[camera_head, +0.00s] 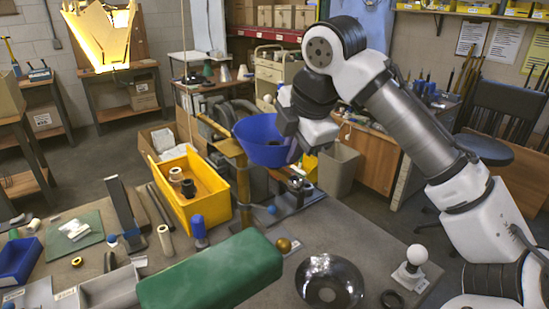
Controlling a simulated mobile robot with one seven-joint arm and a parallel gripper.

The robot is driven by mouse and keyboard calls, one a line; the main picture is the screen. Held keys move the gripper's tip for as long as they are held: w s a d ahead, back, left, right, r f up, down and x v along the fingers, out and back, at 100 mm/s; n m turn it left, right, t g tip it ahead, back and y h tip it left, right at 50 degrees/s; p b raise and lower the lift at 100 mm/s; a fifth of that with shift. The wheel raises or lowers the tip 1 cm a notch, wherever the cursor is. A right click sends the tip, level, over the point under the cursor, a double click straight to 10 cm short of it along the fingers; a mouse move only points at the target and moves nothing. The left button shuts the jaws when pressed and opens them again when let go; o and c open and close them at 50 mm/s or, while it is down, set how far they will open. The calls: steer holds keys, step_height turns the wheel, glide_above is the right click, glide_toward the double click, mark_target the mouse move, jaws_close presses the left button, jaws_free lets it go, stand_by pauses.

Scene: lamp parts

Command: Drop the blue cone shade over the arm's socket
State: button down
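The blue cone shade (252,150) is in the air near the middle of the view, its wide opening facing up. My gripper (288,128) is at the shade's right rim and appears shut on it; the fingertips are partly hidden. A brass-coloured post with a short arm (242,182) stands on the table just below and left of the shade. Its top end is close to the shade's lower left side in the picture. The socket cannot be made out and may be hidden behind the shade. Whether shade and post touch is unclear.
A yellow bin (191,203) with dark rings stands left of the post. A green block (210,272), a dark shiny bowl (330,283) and a white bulb on a small stand (416,256) are in front. A blue-capped cylinder (199,232) stands nearby. Table at right-centre is fairly clear.

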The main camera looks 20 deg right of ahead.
steer(key=shift+f, duration=0.55)
stand_by(1.5)
steer(key=c, duration=1.6)
jaws_free()
